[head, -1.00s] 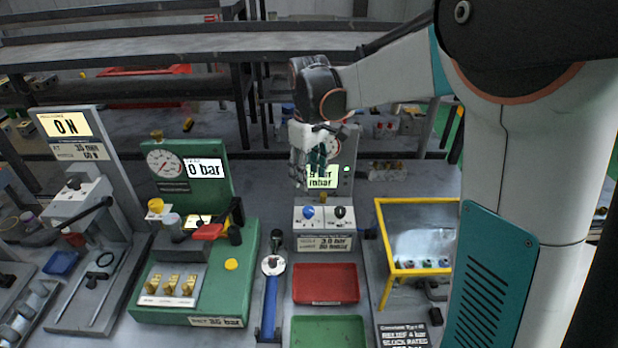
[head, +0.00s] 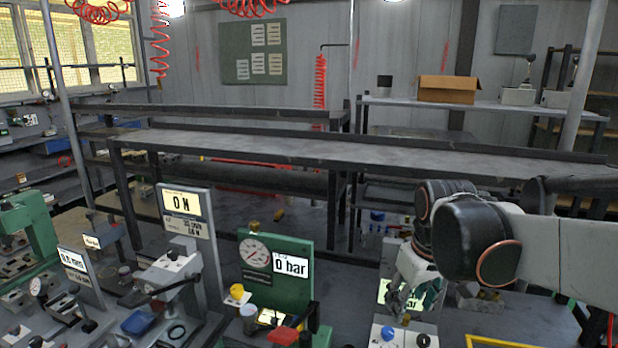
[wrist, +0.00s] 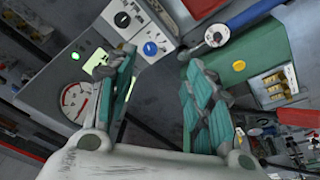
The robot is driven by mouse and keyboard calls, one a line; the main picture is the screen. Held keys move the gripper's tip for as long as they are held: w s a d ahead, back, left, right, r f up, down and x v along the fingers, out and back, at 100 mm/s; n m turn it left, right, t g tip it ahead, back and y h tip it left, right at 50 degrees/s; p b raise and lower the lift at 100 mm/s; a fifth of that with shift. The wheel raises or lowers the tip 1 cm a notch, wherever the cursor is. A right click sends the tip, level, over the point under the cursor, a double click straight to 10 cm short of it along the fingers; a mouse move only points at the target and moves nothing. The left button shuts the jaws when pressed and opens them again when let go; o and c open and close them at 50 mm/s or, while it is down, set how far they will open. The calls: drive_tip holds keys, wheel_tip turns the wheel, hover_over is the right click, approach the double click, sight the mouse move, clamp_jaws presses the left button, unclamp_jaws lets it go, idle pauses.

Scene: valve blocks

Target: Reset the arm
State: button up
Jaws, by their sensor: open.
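My gripper (head: 412,298) hangs at the right of the head view, in front of a panel with a lit green display that it partly covers. In the wrist view my gripper (wrist: 157,100) is open, with its two teal-padded fingers apart and nothing between them. A green test stand (wrist: 262,52) lies beyond the right finger.
The green stand's board reading 0 bar (head: 290,266) is left of my gripper. A grey stand with an ON sign (head: 182,203) is farther left. A long dark bench (head: 300,148) runs behind, with a cardboard box (head: 447,89) on a shelf at the back.

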drive_tip(key=s+f+m+t, duration=0.1)
drive_tip(key=s+m+t, duration=0.2)
drive_tip(key=s, duration=1.1)
drive_tip(key=shift+s+m+t, duration=0.15)
drive_tip(key=shift+m+t, duration=0.25)
drive_tip(key=shift+t, duration=0.4)
idle(0.4)
